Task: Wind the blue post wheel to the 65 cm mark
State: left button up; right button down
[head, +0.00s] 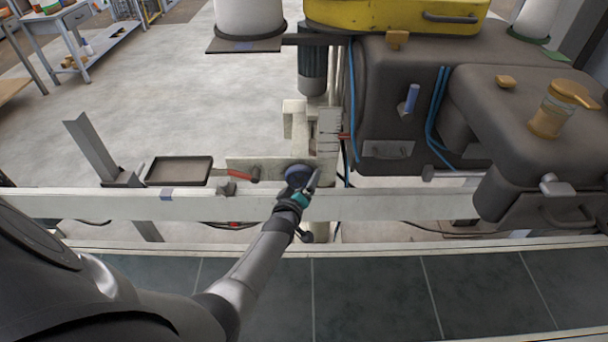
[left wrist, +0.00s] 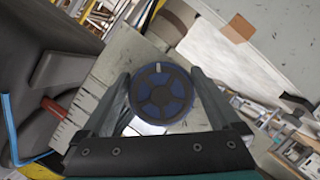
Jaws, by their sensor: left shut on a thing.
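The blue post wheel (head: 298,174) sits on the front of the pale post bracket in the head view, partly covered by my gripper. In the left wrist view the wheel (left wrist: 161,93) is a dark ring with spokes over blue, a pale mark near its top. My left gripper (head: 303,187) is at the wheel, and in the left wrist view its two fingers (left wrist: 163,98) stand on either side of the rim, shut on it. A marked scale (head: 329,128) with a red pointer (head: 344,136) stands above the wheel; its figures are too small to read. My right gripper is not in view.
A pale rail (head: 400,207) runs across in front of the post. A red-handled lever (head: 243,173) is left of the wheel, and a dark tray (head: 179,170) lies further left. Large grey machine housings (head: 455,60) with blue hoses fill the right.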

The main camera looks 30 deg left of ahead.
pick_arm(q)
jog(key=shift+f+m+g+y+p, duration=0.1)
jog(key=shift+m+g+y+p, duration=0.2)
jog(key=shift+m+p, duration=0.35)
jog(key=shift+a, duration=0.1)
jog(key=o, duration=0.9)
jog(key=shift+o, duration=0.2)
jog(key=shift+s+d+r+p, duration=0.2)
jog(key=shift+s+p, duration=0.15)
jog(key=shift+s, duration=0.15)
jog(key=p+v, duration=0.5)
jog(key=v, duration=0.9)
